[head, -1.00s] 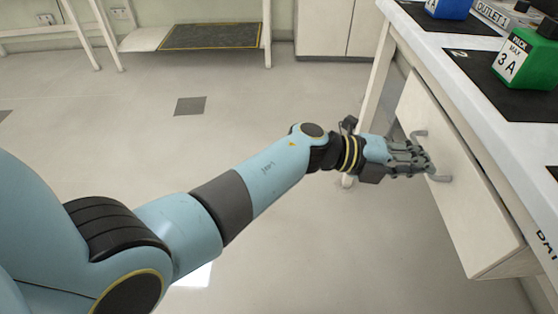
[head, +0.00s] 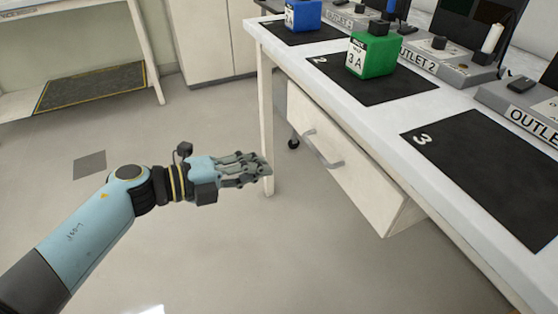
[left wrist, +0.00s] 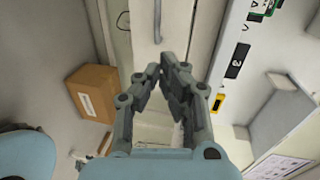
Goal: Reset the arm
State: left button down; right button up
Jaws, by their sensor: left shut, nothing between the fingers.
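My left gripper (head: 262,167) is in the middle of the head view, out in the air to the left of the bench drawer. Its fingers are together and hold nothing. In the left wrist view the left gripper (left wrist: 163,72) shows from behind, with its fingertips close together. The drawer (head: 345,165) is under the bench top, and its grey handle (head: 322,150) is clear of the fingers. My right gripper is in neither view.
The bench top (head: 375,118) carries black mats, with a green pack (head: 374,54) on mat 2 and a blue pack (head: 303,15) behind it. A bench leg (head: 267,120) stands behind my gripper. A cardboard box (left wrist: 93,92) shows in the left wrist view. Open floor lies below.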

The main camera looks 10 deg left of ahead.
pick_arm(q)
jog(key=s+a+f+n+t+y, duration=0.1)
jog(key=s+a+f+n+y, duration=0.45)
jog(key=s+f+n, duration=0.5)
jog(key=s+a+f+n+y, duration=0.4)
jog(key=s+a+f+n, duration=0.3)
jog(key=f, duration=0.7)
jog(key=s+a+f+n+g+y, duration=0.1)
jog(key=s+f+n+g, duration=0.2)
jog(key=s, duration=0.6)
jog(key=s+a+f+n+g+y, duration=0.1)
jog(key=s+a+f+n+g, duration=0.1)
jog(key=s, duration=0.8)
jog(key=s+a+f+n+g+y, duration=0.1)
jog(key=s+a+f+n+g, duration=0.1)
jog(key=s+f+n+g, duration=0.2)
jog(key=s+f+n, duration=0.1)
jog(key=s+f, duration=0.2)
jog(key=s, duration=0.3)
jog(key=shift+s+f+n+g+y, duration=0.2)
jog(key=shift+f+n+g+y, duration=0.15)
jog(key=shift+f+g, duration=0.05)
jog(key=shift+a, duration=0.1)
